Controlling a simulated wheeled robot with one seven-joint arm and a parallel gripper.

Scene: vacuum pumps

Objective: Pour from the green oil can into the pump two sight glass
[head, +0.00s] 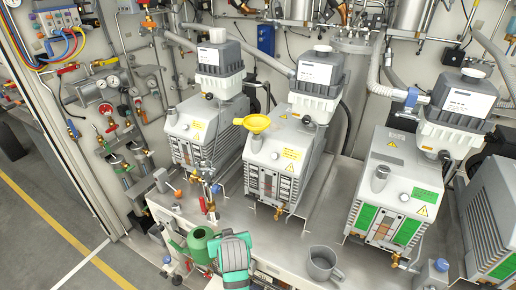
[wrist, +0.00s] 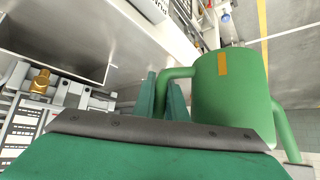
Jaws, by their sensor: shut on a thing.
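The green oil can (head: 200,243) is at the lower middle of the head view, beside the front edge of the bench. My gripper (head: 217,238), with teal covers, is shut on its handle. In the wrist view the can (wrist: 232,90) fills the right side, with an orange mark on its wall, and my fingers (wrist: 163,98) close around the handle. The second pump from the left (head: 270,165) stands behind the can on the bench, with a yellow funnel (head: 257,123) on its top. I cannot make out its sight glass for certain.
Similar pumps stand at left (head: 205,130) and right (head: 395,185), with another at the far right edge. A grey mug (head: 322,264) stands at the bench front. Valves and gauges (head: 108,110) cover the left wall. Open floor (head: 50,215) lies at left.

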